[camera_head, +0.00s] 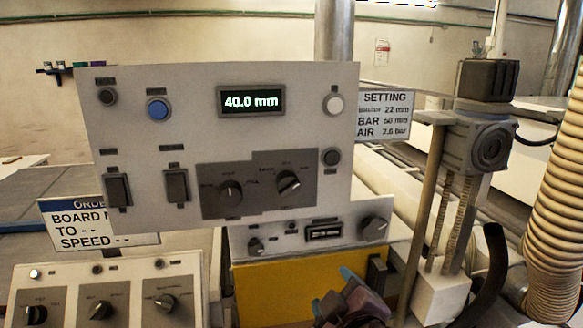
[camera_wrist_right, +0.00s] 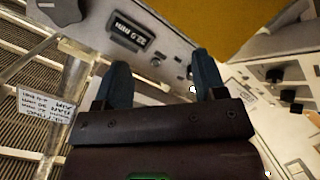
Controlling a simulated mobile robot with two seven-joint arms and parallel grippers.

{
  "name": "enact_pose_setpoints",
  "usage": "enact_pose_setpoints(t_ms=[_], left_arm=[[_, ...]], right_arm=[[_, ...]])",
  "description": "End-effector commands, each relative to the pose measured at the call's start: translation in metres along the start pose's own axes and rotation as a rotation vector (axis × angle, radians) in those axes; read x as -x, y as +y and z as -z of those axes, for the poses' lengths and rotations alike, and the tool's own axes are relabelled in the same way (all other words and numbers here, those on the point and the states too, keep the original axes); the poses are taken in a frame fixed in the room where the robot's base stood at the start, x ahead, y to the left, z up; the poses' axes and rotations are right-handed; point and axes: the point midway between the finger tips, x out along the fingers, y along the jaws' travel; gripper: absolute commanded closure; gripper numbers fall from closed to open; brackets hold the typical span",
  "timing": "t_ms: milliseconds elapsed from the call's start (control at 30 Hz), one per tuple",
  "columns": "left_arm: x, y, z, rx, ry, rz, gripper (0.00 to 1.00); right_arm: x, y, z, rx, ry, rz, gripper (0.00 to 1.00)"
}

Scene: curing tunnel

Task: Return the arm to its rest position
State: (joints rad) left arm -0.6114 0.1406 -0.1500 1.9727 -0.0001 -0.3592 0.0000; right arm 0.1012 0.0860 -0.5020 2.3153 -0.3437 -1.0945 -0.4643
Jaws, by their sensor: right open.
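My right gripper (camera_head: 332,300) shows at the bottom of the head view, low in front of the yellow panel (camera_head: 285,290). Its two blue fingertips are apart with nothing between them. In the right wrist view the open fingers (camera_wrist_right: 160,85) point toward a small grey control panel (camera_wrist_right: 140,30) with a display and knobs. A gap to that panel cannot be judged exactly. The same small panel shows in the head view (camera_head: 275,240), above and behind the gripper. My left gripper is in neither view.
A large control panel (camera_head: 300,130) reading 40.0 mm stands above. A lower-left knob panel (camera_head: 70,285), a SETTING sign (camera_head: 384,114), an ORDER sign (camera_head: 85,233), a motor on a post (camera_head: 480,145) and a ribbed hose (camera_head: 556,220) surround the area.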

Motion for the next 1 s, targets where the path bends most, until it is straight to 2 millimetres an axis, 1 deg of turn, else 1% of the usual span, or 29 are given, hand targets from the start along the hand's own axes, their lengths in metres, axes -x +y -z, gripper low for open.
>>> enact_pose_setpoints(t_ms=[33,67,100,167,200,267,300,367,400,467,500,600,700,800,900,1000], left_arm=[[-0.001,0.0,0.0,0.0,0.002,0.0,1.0],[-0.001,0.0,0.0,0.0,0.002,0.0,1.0],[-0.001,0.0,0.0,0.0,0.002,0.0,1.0],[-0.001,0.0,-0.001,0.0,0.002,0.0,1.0],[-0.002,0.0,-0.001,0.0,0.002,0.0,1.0],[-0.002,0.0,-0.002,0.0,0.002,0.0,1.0],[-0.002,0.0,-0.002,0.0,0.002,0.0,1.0],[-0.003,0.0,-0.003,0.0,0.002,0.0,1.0],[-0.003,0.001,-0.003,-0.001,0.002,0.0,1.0],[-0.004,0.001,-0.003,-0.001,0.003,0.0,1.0],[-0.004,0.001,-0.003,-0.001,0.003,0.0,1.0],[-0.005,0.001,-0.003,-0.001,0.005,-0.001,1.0],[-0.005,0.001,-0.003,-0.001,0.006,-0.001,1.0],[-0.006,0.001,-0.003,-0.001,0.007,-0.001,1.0],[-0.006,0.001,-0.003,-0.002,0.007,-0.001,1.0],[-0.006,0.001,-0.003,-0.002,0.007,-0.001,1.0]], right_arm=[[-0.005,-0.014,-0.03,-0.052,-0.033,0.022,0.36],[-0.006,-0.02,-0.044,-0.084,-0.047,0.03,0.36],[-0.008,-0.03,-0.065,-0.129,-0.065,0.042,0.36],[-0.008,-0.043,-0.096,-0.196,-0.093,0.055,0.36],[-0.006,-0.053,-0.117,-0.242,-0.114,0.062,0.36],[-0.001,-0.067,-0.149,-0.31,-0.145,0.069,0.36],[0.004,-0.076,-0.171,-0.358,-0.167,0.072,0.36],[0.014,-0.09,-0.203,-0.428,-0.2,0.072,0.36],[0.022,-0.099,-0.225,-0.474,-0.221,0.069,0.36],[0.036,-0.112,-0.256,-0.541,-0.255,0.061,0.36],[0.047,-0.12,-0.275,-0.583,-0.277,0.053,0.36],[0.073,-0.136,-0.316,-0.675,-0.322,0.03,0.36],[0.096,-0.147,-0.345,-0.741,-0.355,0.007,0.36],[0.111,-0.153,-0.362,-0.782,-0.374,-0.01,0.36],[0.118,-0.155,-0.37,-0.8,-0.382,-0.019,0.36],[0.119,-0.155,-0.371,-0.804,-0.383,-0.021,0.36]])
